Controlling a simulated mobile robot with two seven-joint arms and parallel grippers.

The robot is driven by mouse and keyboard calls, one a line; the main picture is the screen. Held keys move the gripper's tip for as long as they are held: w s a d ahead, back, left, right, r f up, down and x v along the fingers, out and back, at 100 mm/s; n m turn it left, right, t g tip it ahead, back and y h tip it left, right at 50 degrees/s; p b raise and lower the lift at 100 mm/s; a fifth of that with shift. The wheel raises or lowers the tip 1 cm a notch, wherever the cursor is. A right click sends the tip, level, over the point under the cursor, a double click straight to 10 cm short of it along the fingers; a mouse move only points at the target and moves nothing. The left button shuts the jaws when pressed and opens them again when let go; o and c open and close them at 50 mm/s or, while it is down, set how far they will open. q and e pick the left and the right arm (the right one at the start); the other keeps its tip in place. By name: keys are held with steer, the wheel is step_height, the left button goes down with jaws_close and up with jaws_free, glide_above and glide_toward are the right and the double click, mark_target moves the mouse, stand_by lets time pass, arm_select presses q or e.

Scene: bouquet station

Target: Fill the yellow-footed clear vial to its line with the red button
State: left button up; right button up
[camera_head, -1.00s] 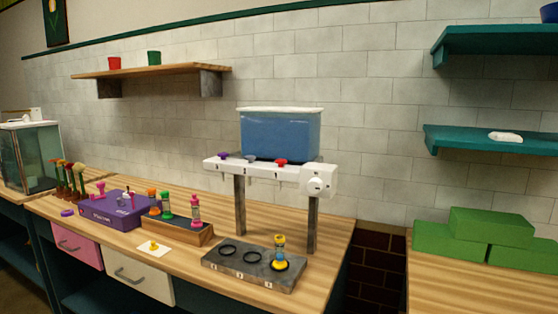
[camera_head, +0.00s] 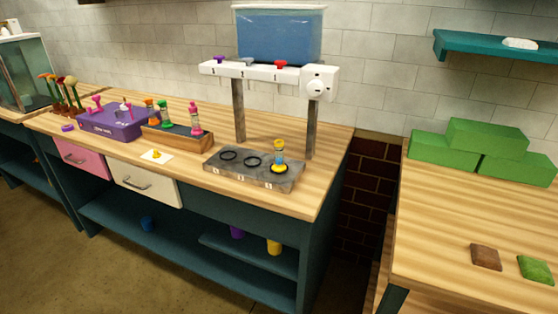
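The clear vial with the yellow foot (camera_head: 280,156) stands upright on the right-hand spot of a grey base plate (camera_head: 236,179) marked with numbers. Something bluish shows inside it, but its fill level and line are too small to read. The red button (camera_head: 280,64) sits on the right part of a white dispenser bar (camera_head: 252,71), above the vial. A purple button (camera_head: 219,58) and a grey-blue button (camera_head: 247,61) sit to its left. A blue water tank (camera_head: 279,35) stands behind the bar. Neither of my grippers is in view.
A wooden rack (camera_head: 178,139) with several colored vials and a purple box (camera_head: 111,122) stand left of the plate. A white card (camera_head: 156,155) with a yellow piece lies in front. Green blocks (camera_head: 487,136) stand on the right table, across a gap. The counter front is clear.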

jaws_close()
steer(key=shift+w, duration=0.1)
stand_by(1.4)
